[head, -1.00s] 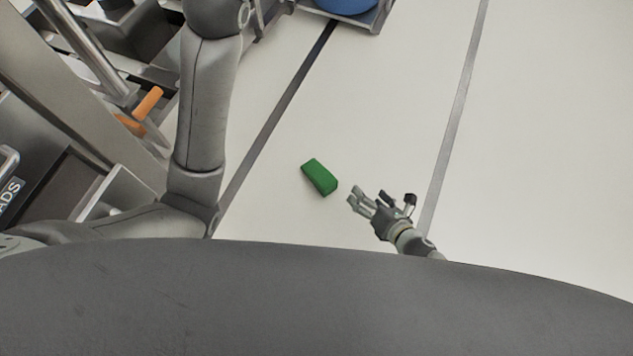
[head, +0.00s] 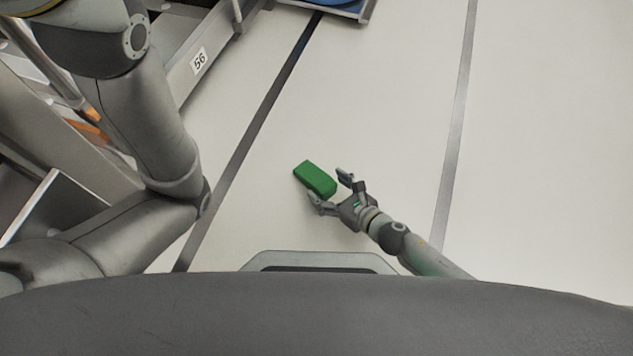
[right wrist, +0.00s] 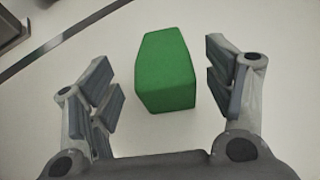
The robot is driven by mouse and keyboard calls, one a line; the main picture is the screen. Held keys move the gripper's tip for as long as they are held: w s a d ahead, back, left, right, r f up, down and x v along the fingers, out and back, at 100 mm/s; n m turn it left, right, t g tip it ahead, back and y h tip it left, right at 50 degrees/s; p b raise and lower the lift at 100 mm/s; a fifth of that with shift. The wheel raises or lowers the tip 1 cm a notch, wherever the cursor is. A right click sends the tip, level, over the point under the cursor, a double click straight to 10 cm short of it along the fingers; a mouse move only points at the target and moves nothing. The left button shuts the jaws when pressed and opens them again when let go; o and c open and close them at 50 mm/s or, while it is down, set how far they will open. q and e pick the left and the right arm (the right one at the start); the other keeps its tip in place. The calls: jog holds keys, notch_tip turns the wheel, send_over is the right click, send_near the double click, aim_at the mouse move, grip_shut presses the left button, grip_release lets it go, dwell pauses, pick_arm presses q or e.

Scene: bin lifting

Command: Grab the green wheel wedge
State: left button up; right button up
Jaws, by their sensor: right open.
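The green wheel wedge (head: 315,179) lies on the pale floor in the middle of the head view. In the right wrist view the wedge (right wrist: 166,72) is centred ahead of the palm, with a finger on each side of it. My right gripper (head: 331,188) is open at the near right end of the wedge. Its fingers straddle that end with visible gaps on both sides in the right wrist view (right wrist: 160,95). My left arm shows at the left of the head view, but its gripper is not in view.
A grey rack (head: 190,65) with a "5G" label stands at the upper left. A platform holding a blue object (head: 340,4) is at the top. A dark floor line (head: 250,135) and a grey line (head: 456,130) run past the wedge. The floor at the right is clear.

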aim_at(317, 177)
jog(key=b+x, duration=0.3)
jog(key=x, duration=0.2)
jog(key=shift+w+f, duration=0.1)
jog(key=shift+w, duration=0.05)
jog(key=shift+w+a, duration=0.15)
jog(key=c, duration=1.3)
